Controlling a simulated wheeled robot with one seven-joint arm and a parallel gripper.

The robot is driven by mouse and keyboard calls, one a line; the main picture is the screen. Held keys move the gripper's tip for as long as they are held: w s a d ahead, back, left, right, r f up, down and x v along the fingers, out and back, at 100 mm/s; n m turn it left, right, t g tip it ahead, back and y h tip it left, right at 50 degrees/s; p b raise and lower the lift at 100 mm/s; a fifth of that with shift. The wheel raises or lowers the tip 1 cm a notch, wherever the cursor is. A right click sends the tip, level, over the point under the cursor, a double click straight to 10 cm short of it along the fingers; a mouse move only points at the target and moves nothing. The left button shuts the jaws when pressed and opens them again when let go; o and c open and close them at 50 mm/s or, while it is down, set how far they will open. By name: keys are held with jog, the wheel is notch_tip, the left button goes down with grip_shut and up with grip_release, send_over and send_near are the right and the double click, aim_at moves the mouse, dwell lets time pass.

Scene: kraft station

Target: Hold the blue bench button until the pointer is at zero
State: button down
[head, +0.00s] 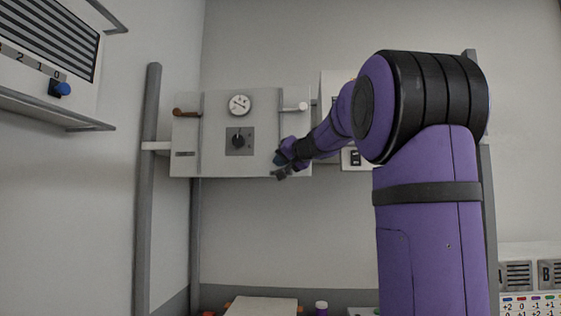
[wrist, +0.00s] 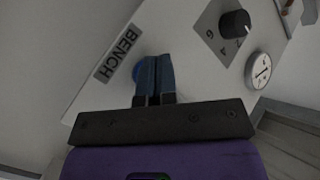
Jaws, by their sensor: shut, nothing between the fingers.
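The grey panel (head: 217,160) on the back wall carries a round white dial (head: 240,104). The dial also shows in the wrist view (wrist: 259,70); its pointer is too small for me to read against zero. A BENCH label (wrist: 117,54) is on the panel in the wrist view. Beside it, a rounded blue edge, seemingly the blue button (wrist: 138,73), shows just left of my fingertips and is mostly hidden by them. My gripper (wrist: 154,60) is shut and empty, its blue-looking fingers pointing at the panel there. I cannot tell whether they touch the button.
A black knob (head: 238,140) sits below the dial. A brown handle (head: 187,113) and a white handle (head: 295,107) are at the panel's upper sides. A second unit at upper left has a blue knob (head: 63,89). Grey posts (head: 148,200) flank the panel.

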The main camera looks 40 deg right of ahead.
jog(key=shift+w+d, duration=0.1)
jog(key=shift+d, duration=0.05)
jog(key=shift+w+d, duration=0.2)
jog(key=shift+w+d, duration=0.25)
jog(key=shift+d, duration=0.05)
dwell(0.9)
jog(key=shift+s+a, duration=0.1)
dwell(0.6)
jog(key=shift+s+a, duration=0.5)
jog(key=shift+s+a, duration=0.8)
jog(key=shift+a, duration=0.2)
jog(key=shift+s+a, duration=0.8)
jog(key=shift+a, duration=0.15)
